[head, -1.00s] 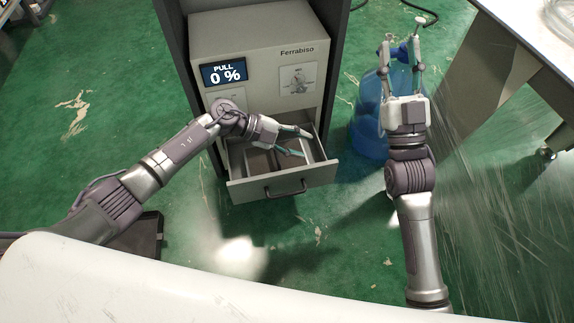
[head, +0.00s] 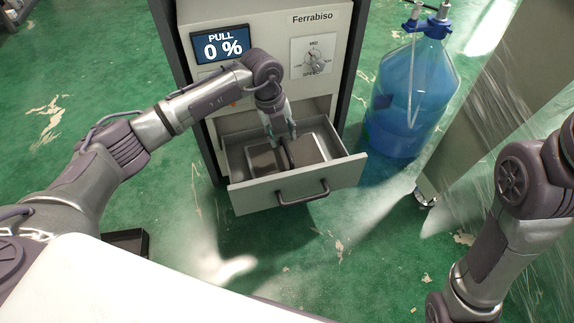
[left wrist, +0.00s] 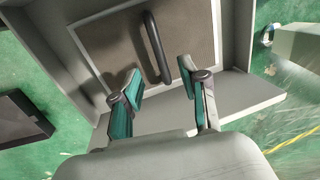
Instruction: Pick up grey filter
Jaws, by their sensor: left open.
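The grey filter (head: 266,161) lies flat inside the open drawer (head: 300,188), a pale frame around a brownish mesh. It fills much of the left wrist view (left wrist: 196,40), where a dark bar handle (left wrist: 155,48) stands across its middle. My left gripper (head: 281,137) points down into the drawer, over the filter. In the left wrist view its two teal fingers (left wrist: 160,78) are apart, with the handle's near end lined up between and beyond them. Nothing is held. My right arm shows at the right edge of the head view, but its gripper is out of the picture.
The drawer belongs to a grey machine (head: 262,98) whose display (head: 221,45) reads PULL 0 %. A large blue bottle (head: 408,98) stands on the floor to its right. A dark tray (head: 128,241) lies on the floor at lower left.

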